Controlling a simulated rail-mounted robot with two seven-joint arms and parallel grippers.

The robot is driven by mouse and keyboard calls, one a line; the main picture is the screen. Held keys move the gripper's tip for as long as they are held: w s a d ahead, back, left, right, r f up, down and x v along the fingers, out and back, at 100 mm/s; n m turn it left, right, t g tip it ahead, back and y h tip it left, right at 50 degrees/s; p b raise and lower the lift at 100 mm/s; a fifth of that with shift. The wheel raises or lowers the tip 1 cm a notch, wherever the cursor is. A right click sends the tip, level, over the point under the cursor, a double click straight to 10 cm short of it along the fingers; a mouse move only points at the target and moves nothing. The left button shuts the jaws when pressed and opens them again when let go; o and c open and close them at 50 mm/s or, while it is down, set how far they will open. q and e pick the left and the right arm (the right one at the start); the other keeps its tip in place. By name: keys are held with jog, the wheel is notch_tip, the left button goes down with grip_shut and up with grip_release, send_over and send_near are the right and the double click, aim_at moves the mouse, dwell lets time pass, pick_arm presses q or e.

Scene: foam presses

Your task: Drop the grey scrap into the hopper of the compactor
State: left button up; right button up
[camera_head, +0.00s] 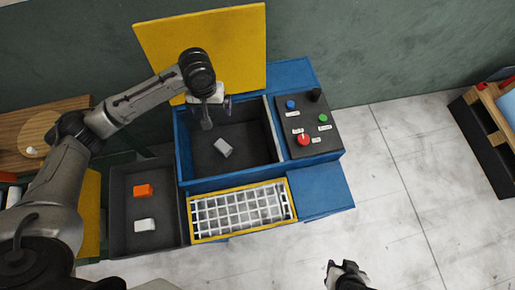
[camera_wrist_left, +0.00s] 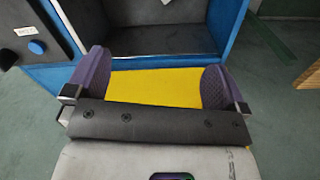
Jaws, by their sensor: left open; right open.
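A light grey scrap (camera_head: 223,147) lies on the dark floor of the hopper (camera_head: 258,152) of the blue compactor (camera_head: 322,190). My left gripper (camera_head: 208,107) is over the back left part of the hopper, up and left of the scrap and apart from it. In the left wrist view its purple fingers (camera_wrist_left: 153,82) are spread wide with nothing between them. Part of the dark hopper interior (camera_wrist_left: 140,28) shows beyond them, with no scrap in sight there. My right gripper (camera_head: 345,272) is open and empty over the floor at the bottom edge.
The yellow lid (camera_head: 235,45) stands raised behind the hopper. A dark tray (camera_head: 155,245) at left holds an orange piece (camera_head: 143,190) and a whitish piece (camera_head: 145,225). A yellow-framed grid (camera_head: 240,208) is in front; a button panel (camera_head: 305,125) is at right.

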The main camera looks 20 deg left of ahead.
pick_arm(q)
jog(key=shift+r, duration=0.85)
